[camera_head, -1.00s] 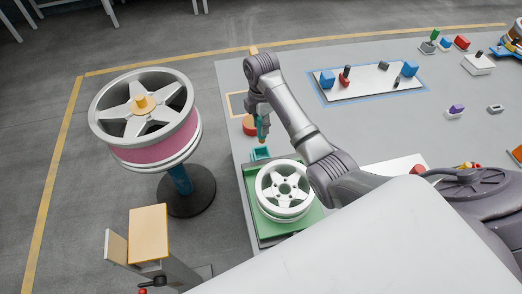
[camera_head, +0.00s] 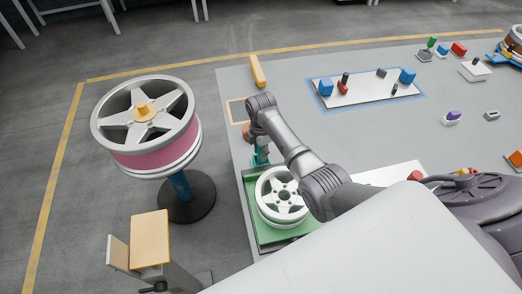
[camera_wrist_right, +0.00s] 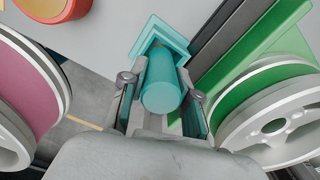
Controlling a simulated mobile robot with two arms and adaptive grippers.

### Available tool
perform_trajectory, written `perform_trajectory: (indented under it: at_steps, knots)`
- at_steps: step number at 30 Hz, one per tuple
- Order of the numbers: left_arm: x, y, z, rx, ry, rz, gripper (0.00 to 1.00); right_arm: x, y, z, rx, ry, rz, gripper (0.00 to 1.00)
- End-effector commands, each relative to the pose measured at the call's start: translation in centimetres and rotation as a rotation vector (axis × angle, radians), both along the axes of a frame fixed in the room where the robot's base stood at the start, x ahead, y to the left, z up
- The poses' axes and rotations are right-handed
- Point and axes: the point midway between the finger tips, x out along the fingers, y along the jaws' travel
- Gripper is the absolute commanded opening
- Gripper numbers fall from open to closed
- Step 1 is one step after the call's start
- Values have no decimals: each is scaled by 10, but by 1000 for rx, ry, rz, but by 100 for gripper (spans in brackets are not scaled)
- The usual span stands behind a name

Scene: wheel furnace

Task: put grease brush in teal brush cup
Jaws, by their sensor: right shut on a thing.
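The grease brush (camera_wrist_right: 161,92) has a teal handle and stands between the fingers of my right gripper (camera_wrist_right: 160,104), which is shut on it. In the head view my right gripper (camera_head: 261,146) points down at the table's left part, beside the green tray. The teal brush cup (camera_wrist_right: 152,32) is square and lies directly beyond the brush in the right wrist view; it also shows in the head view (camera_head: 262,160), partly covered by the gripper. The brush's far end overlaps the cup's opening; I cannot tell how deep it is. My left gripper is not in view.
A green tray (camera_head: 252,202) with a white wheel (camera_head: 283,196) stands close beside the cup. A pink-banded wheel (camera_head: 155,153) is on a stand to the left. A red round container (camera_wrist_right: 66,12) is near the cup. The grey table's middle (camera_head: 300,125) is clear.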

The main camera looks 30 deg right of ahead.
Motion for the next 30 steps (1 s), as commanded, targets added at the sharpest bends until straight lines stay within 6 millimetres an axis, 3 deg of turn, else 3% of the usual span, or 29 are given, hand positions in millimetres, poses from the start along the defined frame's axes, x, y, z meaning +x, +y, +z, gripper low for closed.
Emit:
perform_trajectory:
  at_steps: [3,4,8,20,30]
  knots:
    - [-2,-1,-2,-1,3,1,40,0,0,-2,0,0,0,0]
    - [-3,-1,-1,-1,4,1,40,0,0,-2,0,-1,0,36]
    - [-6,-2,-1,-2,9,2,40,0,0,-1,0,0,0,56]
    - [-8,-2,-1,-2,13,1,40,1,-1,7,-1,-4,0,56]
    - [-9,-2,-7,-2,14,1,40,3,-1,73,-2,-6,0,56]
